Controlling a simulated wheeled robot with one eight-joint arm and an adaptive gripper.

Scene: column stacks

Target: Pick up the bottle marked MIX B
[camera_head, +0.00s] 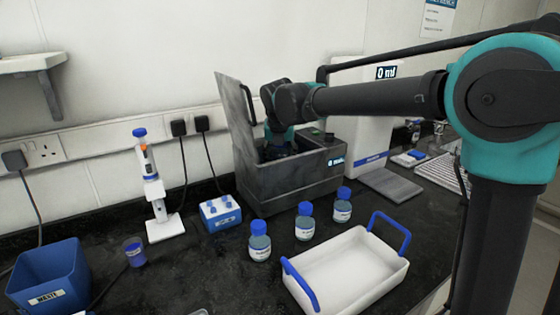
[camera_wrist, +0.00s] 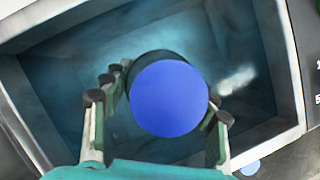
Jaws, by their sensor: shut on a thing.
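My gripper (camera_wrist: 161,104) is shut on a blue-capped bottle (camera_wrist: 168,98) inside the open grey bath (camera_wrist: 262,130). The wrist view looks straight down on the cap, with the fingers on either side of the bottle. Its label is hidden, so I cannot tell whether it reads MIX B. In the head view my gripper reaches behind the front wall of the bath (camera_head: 300,185), which hides the fingers and bottle. Three more blue-capped bottles stand on the bench: left (camera_head: 260,243), middle (camera_head: 305,223) and right (camera_head: 342,207). Their labels are too small to read.
The bath's lid (camera_head: 236,115) stands raised at its left. A white tray (camera_head: 345,268) with blue handles sits in front of the bottles. A blue rack (camera_head: 220,215), a pipette stand (camera_head: 155,190) and a blue waste bin (camera_head: 48,280) are at left. A white machine (camera_head: 360,120) stands behind.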

